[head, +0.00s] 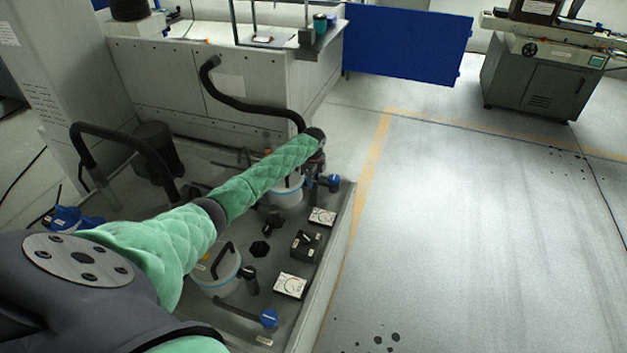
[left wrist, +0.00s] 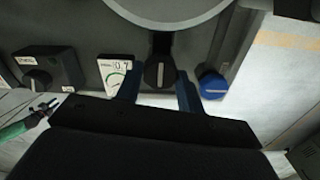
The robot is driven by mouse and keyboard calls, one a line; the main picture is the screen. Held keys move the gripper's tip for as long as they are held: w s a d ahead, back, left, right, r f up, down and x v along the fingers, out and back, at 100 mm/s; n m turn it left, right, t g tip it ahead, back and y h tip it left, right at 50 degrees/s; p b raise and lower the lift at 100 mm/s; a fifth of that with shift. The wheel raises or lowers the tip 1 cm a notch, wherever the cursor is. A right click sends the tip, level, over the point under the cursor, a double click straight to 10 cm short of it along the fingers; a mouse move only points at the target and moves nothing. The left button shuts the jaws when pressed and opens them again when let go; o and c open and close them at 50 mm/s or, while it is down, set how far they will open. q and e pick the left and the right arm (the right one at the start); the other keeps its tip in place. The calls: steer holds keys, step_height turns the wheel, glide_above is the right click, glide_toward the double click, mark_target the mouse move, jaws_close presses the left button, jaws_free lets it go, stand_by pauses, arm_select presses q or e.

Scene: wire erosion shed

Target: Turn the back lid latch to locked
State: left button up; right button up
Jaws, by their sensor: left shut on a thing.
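The back lid (head: 288,192) is a pale round lid with a blue band, partly hidden by my left arm in the head view. Its rim also shows at the top of the left wrist view (left wrist: 185,17). The back lid latch (left wrist: 160,76) is a dark knob with a pale line, which runs nearly upright in the left wrist view. My left gripper (left wrist: 158,88) has one blue finger on each side of the latch and is shut on it. In the head view this gripper (head: 316,170) is small and dark beside the lid. My right gripper is not in view.
A blue-knobbed valve (head: 334,182) stands close right of the gripper. A gauge plate (head: 322,216) and a switch box (head: 305,243) lie nearer. The front lid (head: 218,272) with its latch (head: 249,279) and another gauge plate (head: 290,285) are nearer still. The floor at right is clear.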

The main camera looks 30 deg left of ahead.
arm_select(q)
steer(key=o, duration=1)
steer(key=shift+a+r, duration=0.15)
steer(key=shift+r, duration=0.25)
step_height(320, 180, up, 6)
steer(key=b, duration=0.2)
steer(key=shift+f+b, duration=0.15)
steer(key=shift+b, duration=0.15)
steer(key=shift+r, duration=0.75)
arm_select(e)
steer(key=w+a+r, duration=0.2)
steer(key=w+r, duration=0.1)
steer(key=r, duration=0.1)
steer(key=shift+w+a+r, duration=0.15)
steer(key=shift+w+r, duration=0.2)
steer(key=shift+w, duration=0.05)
arm_select(q)
steer(key=shift+f, duration=0.1)
